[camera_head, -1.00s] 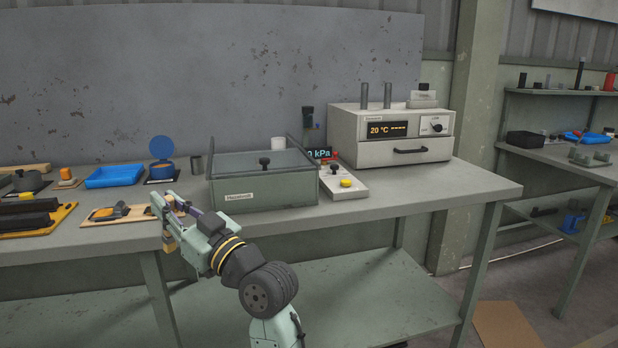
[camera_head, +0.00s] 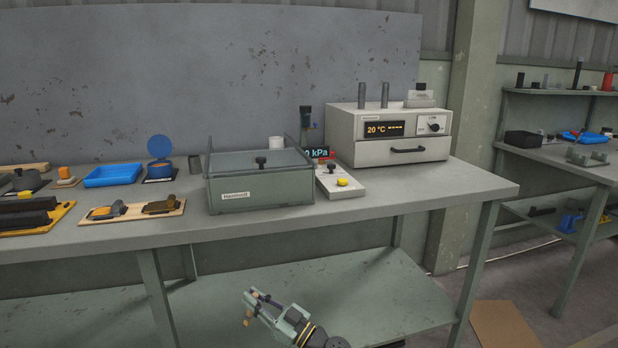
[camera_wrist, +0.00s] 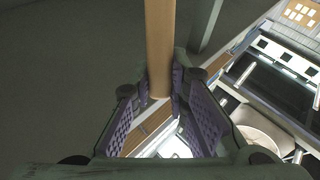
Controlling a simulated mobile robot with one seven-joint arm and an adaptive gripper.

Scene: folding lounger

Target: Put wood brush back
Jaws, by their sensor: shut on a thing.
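My gripper (camera_head: 258,301) is low in front of the bench, below the tabletop. It is shut on a tan wooden bar, taken as the wood brush (camera_wrist: 160,45). In the wrist view the bar sits upright between the purple finger pads (camera_wrist: 162,82). Its bristles cannot be made out. In the head view only a small tan bit of it (camera_head: 247,320) shows beside the fingers. On the bench, a thin wooden board (camera_head: 132,213) holds a grey and orange tool (camera_head: 107,211) on its left and a brown, dark piece (camera_head: 163,205) on its right.
A grey lidded box (camera_head: 262,193) stands right of the board, with a cream oven unit (camera_head: 390,136) beyond. The lower shelf (camera_head: 390,285) is mostly clear.

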